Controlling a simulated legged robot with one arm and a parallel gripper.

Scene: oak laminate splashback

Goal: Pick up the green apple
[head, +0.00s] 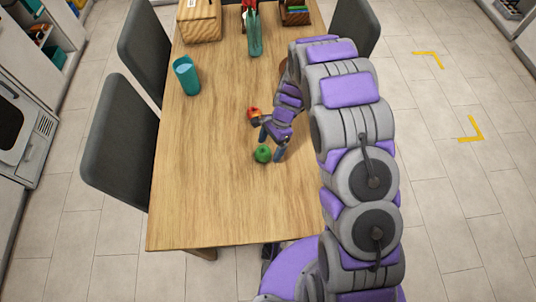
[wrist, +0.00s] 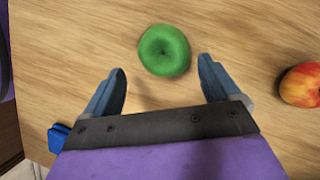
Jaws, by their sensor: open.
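The green apple (head: 263,154) sits on the wooden table (head: 200,200), toward its near part. In the wrist view the green apple (wrist: 164,50) lies just beyond the fingertips, roughly centred between them. My gripper (head: 271,143) is open and empty, low over the table beside the green apple. In the wrist view my gripper (wrist: 162,82) shows its two blue-grey fingers spread apart, with bare wood between them.
A red-yellow apple (head: 254,114) lies close behind my gripper; it also shows at the right of the wrist view (wrist: 301,85). Dark chairs (head: 115,140) line the left side. The table's near left is clear.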

